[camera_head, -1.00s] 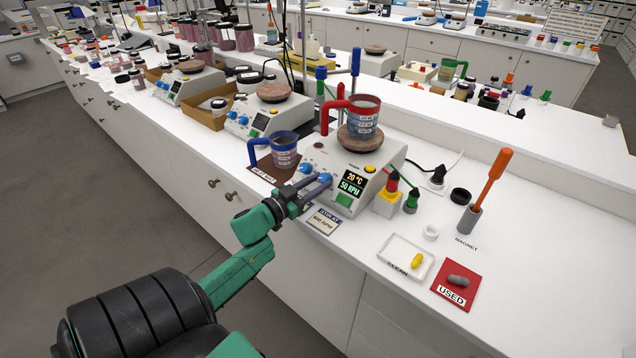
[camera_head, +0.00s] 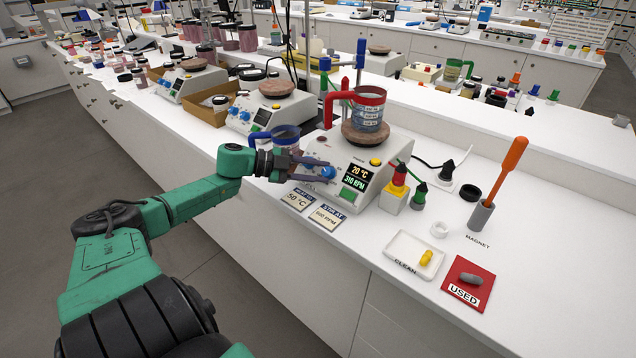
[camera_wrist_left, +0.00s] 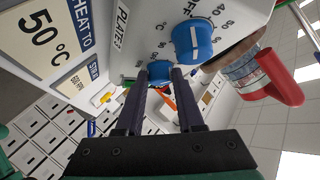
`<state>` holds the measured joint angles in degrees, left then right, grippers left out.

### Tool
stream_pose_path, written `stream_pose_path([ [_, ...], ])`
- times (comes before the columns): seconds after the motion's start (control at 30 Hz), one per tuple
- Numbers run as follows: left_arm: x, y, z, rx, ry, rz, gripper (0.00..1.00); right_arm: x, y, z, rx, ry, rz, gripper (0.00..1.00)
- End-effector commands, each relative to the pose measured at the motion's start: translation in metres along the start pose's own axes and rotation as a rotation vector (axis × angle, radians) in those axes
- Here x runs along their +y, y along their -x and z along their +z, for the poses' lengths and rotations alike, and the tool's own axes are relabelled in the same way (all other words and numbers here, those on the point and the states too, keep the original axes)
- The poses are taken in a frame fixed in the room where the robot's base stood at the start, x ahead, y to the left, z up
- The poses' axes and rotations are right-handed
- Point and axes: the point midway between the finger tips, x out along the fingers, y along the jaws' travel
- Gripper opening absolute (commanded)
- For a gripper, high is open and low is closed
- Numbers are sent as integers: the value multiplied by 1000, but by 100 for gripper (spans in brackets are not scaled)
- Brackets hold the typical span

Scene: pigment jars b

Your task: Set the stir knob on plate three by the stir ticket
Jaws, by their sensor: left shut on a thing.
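Plate three (camera_head: 380,148) is a white stirring hot plate. Its display (camera_head: 355,178) reads 20 °C and 310 RPM. My left gripper (camera_head: 322,172) is shut on the blue stir knob (camera_head: 329,173) on its front; in the left wrist view the knob (camera_wrist_left: 159,70) sits between the fingertips. The blue heat knob (camera_wrist_left: 192,42) beside it has OFF and temperature marks. The stir ticket (camera_head: 327,215) lies in front of the plate; its RPM number is too small to read surely. The heat ticket (camera_head: 298,200) reads 50 °C. My right gripper is not in view.
A red-handled beaker (camera_head: 368,108) stands on the plate's top. A blue-handled beaker (camera_head: 286,137) stands to its left. At right are a clean tray (camera_head: 402,262) with a yellow piece, a red USED card (camera_head: 456,291) and an orange-handled magnet tool (camera_head: 511,160).

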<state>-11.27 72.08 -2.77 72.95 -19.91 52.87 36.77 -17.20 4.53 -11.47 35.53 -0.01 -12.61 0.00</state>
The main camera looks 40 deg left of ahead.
Motion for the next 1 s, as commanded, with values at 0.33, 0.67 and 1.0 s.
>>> stream_pose_path([
  [0.33,-10,0,-3,1,-234,217,0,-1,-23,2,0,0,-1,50],
  [0.67,-17,-2,-8,2,-453,440,0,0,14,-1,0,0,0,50],
  [1.0,-17,-5,-8,2,-646,630,0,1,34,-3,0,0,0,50],
])
